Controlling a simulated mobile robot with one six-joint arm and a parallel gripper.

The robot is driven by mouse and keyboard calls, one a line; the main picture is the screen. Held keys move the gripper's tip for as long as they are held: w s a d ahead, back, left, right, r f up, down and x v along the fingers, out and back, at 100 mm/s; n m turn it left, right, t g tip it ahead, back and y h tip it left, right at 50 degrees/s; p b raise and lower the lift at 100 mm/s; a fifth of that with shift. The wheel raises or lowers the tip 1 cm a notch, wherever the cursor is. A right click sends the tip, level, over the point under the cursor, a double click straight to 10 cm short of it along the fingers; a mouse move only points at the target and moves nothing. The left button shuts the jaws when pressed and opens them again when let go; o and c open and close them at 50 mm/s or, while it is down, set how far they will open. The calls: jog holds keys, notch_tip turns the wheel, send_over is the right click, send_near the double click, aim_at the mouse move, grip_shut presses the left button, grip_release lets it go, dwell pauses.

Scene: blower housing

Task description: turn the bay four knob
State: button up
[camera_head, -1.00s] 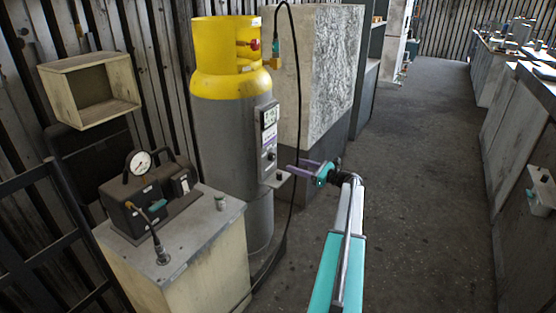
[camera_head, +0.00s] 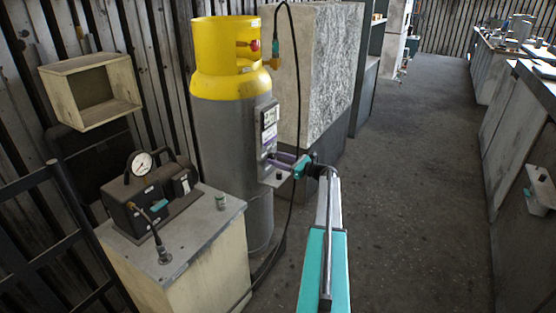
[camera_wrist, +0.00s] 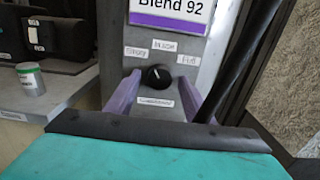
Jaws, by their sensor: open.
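A small black round knob (camera_wrist: 158,76) with a light pointer mark sits on a grey panel in the wrist view. Small labels surround it, and a label reading "Blend 92" (camera_wrist: 183,6) is above it. The panel (camera_head: 267,135) is on the front of a grey and yellow cylinder (camera_head: 225,130). My gripper (camera_wrist: 157,100) is open, with one purple finger to the left of the knob and one to the right. In the head view my gripper (camera_head: 276,161) is at the lower part of the panel and hides the knob.
A black hose (camera_head: 298,100) hangs just right of my gripper. A cabinet (camera_head: 215,245) with a gauge box (camera_head: 150,195) and a small can (camera_head: 220,201) stands to the left. The floor (camera_head: 420,200) to the right is clear.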

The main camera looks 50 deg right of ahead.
jog(key=c, duration=1.1)
jog(key=shift+f+b, duration=0.1)
jog(key=shift+b, duration=0.3)
jog(key=shift+f+n+b, duration=0.1)
jog(key=shift+n+b, duration=0.8)
jog(key=shift+b, duration=0.05)
jog(key=n+b, duration=0.2)
jog(key=b, duration=0.1)
jog(key=shift+n+b, duration=0.45)
jog(key=shift+n, duration=0.25)
jog(key=shift+o, duration=0.2)
jog(key=shift+r, duration=0.2)
